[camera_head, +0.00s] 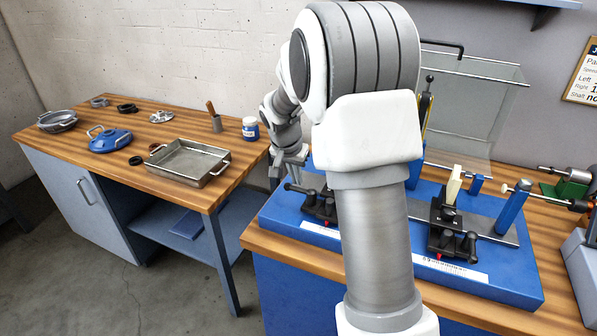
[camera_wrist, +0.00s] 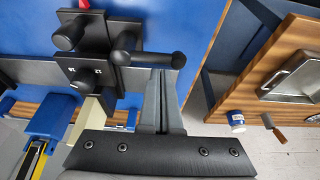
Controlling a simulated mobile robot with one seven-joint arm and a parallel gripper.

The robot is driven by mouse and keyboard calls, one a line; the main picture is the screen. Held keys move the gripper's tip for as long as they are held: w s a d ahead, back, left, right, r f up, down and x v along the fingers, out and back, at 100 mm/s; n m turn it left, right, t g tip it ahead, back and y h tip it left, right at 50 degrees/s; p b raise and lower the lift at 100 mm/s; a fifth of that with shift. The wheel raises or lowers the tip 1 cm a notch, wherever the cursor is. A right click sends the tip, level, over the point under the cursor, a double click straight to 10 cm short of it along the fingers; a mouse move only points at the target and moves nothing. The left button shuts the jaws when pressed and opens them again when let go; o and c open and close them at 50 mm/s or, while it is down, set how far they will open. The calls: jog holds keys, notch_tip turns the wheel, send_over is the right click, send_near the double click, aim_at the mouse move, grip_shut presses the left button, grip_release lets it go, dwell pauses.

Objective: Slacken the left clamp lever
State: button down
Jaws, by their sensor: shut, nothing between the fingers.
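The left clamp (camera_head: 322,209) is a black block on the blue balancing stand, partly hidden by my arm in the head view. Its black lever (camera_head: 299,189) points left. In the wrist view the clamp block (camera_wrist: 90,42) carries several round knobs, and the lever (camera_wrist: 152,58) reaches right from its hub. My gripper (camera_head: 277,172) hangs just above the lever's outer end. In the wrist view its grey fingers (camera_wrist: 162,80) are together and empty, with the tips close by the lever; I cannot tell whether they touch it.
The right clamp (camera_head: 455,228) stands on the blue stand (camera_head: 500,282), with a clear guard panel (camera_head: 460,105) behind. On the left bench are a metal tray (camera_head: 168,161), a blue lidded item (camera_head: 109,140) and a jar (camera_head: 250,129). A floor gap separates the benches.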

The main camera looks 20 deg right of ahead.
jog(key=shift+s+a+n+y, duration=0.25)
jog(key=shift+a+n+y, duration=0.1)
jog(key=shift+n, duration=0.55)
dwell(0.3)
jog(key=shift+s+a+n+t+y, duration=0.15)
jog(key=shift+s+n+t, duration=0.05)
jog(key=shift+n, duration=0.35)
jog(key=shift+s+a+n+t+y, duration=0.1)
jog(key=shift+s+a+n+t, duration=0.1)
jog(key=shift+n, duration=0.35)
jog(key=n, duration=0.1)
jog(key=s+n+y+p, duration=0.1)
jog(key=n, duration=0.1)
jog(key=shift+s+a+n, duration=0.15)
jog(key=shift+a+n, duration=0.15)
jog(key=shift+s+a, duration=0.3)
jog(key=shift+s, duration=0.2)
jog(key=shift+s+d+n+y, duration=0.15)
jog(key=shift+s+n+y, duration=0.2)
jog(key=shift+n, duration=0.35)
jog(key=shift+s, duration=0.7)
jog(key=shift+s+d, duration=0.1)
jog(key=shift+s, duration=0.15)
